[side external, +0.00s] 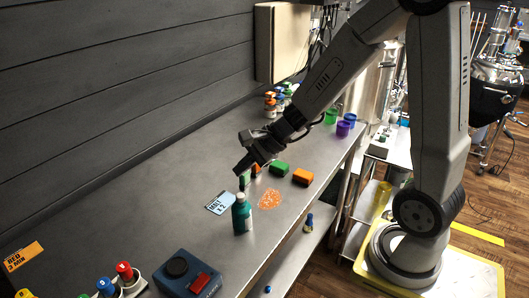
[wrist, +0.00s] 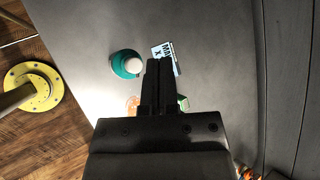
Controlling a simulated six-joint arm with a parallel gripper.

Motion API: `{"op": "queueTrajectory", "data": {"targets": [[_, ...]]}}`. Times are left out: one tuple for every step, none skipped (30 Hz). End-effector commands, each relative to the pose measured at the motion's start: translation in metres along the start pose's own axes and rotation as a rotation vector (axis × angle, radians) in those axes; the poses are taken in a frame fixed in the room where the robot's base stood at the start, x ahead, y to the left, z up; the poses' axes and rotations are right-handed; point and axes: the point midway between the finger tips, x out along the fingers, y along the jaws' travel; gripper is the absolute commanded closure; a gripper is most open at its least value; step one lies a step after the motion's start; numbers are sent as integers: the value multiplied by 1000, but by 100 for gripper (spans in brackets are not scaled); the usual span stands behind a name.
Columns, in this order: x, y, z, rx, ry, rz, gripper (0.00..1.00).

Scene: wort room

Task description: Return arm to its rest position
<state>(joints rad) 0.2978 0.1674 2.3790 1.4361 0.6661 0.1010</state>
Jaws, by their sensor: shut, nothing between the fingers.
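My gripper (side external: 243,167) hangs above the metal bench (side external: 190,165) near its middle, with its fingers together and nothing between them. In the wrist view my gripper (wrist: 159,62) points down at the bench, its two dark fingers side by side. A teal bottle with a white cap (side external: 242,214) stands upright on the bench, in front of the gripper in the side view. The bottle (wrist: 126,64) is left of the fingers in the wrist view, apart from them. My arm reaches over the bench from its base at the right.
A blue card (side external: 220,203) and an orange patch (side external: 269,199) lie near the bottle. Orange (side external: 303,177) and green (side external: 279,168) blocks sit behind. Green and purple cups (side external: 343,128) stand farther back. A blue device (side external: 187,276) and colored-capped containers (side external: 124,272) are at front left. A wall bounds the bench.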

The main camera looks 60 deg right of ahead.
Motion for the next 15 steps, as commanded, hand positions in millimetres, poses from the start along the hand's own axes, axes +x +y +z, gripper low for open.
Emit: {"op": "queueTrajectory", "data": {"targets": [[0, 1, 0, -6, 1, 4, 100], [0, 2, 0, -11, 2, 8, 100], [0, 3, 1, -22, 4, 16, 100], [1, 5, 1, -33, 6, 23, 100], [1, 7, 2, -46, 8, 32, 100], [1, 10, 2, -68, 12, 47, 100], [1, 13, 3, -88, 15, 60, 100], [2, 16, 4, -111, 18, 75, 100], [2, 21, 5, -146, 23, 98, 100], [2, 25, 5, -175, 28, 117, 100], [2, 29, 6, -207, 33, 136, 100], [2, 35, 6, -252, 39, 164, 100], [2, 39, 7, -289, 44, 186, 100], [1, 44, 7, -327, 50, 209, 100], [1, 50, 6, -380, 58, 239, 100]]}}
